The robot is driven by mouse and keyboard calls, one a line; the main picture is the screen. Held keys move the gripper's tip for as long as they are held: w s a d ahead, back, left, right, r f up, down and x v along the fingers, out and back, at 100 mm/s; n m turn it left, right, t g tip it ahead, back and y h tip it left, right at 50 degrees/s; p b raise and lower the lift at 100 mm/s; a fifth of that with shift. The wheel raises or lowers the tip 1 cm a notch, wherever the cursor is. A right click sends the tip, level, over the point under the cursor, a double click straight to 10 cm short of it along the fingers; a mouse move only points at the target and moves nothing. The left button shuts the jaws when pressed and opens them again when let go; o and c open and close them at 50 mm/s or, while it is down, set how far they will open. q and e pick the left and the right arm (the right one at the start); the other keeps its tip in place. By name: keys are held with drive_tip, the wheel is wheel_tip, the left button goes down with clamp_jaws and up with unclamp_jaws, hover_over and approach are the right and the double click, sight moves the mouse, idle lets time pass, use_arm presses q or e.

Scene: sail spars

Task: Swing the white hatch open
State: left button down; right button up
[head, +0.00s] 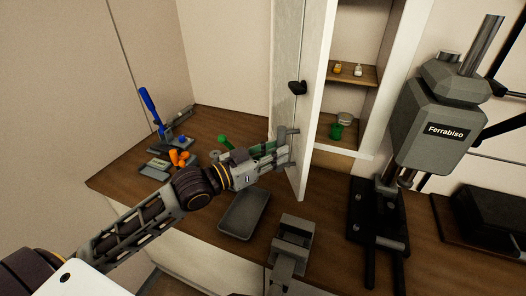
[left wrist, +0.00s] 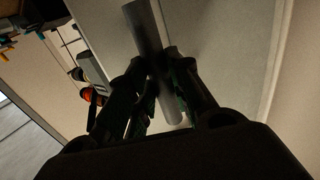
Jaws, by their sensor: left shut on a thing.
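The white hatch (head: 313,90) stands open, swung out from a wall cabinet (head: 399,75), and the shelves inside show. A black latch or knob (head: 298,87) sits on its face. My left gripper (head: 284,149) is at the lower part of the hatch, shut on its grey bar handle (head: 292,132). In the left wrist view the handle (left wrist: 146,35) runs between the two fingers of the gripper (left wrist: 155,90), with the pale hatch panel (left wrist: 215,40) behind it. My right gripper is not in view.
A grey tray (head: 244,214) and a grey box-shaped fixture (head: 292,238) are on the wooden counter below the hatch. Blue, orange and grey items (head: 172,150) lie at the left. A tall grey press (head: 437,125) marked Ferrabiso stands at the right. Small jars (head: 337,130) stand in the cabinet.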

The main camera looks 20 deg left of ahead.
use_arm(q)
drive_tip(key=s+a, duration=0.2)
drive_tip(key=a, duration=0.5)
drive_tip(key=shift+f, duration=0.25)
idle(0.6)
drive_tip(key=c, duration=1.2)
unclamp_jaws()
drive_tip(key=shift+r, duration=0.1)
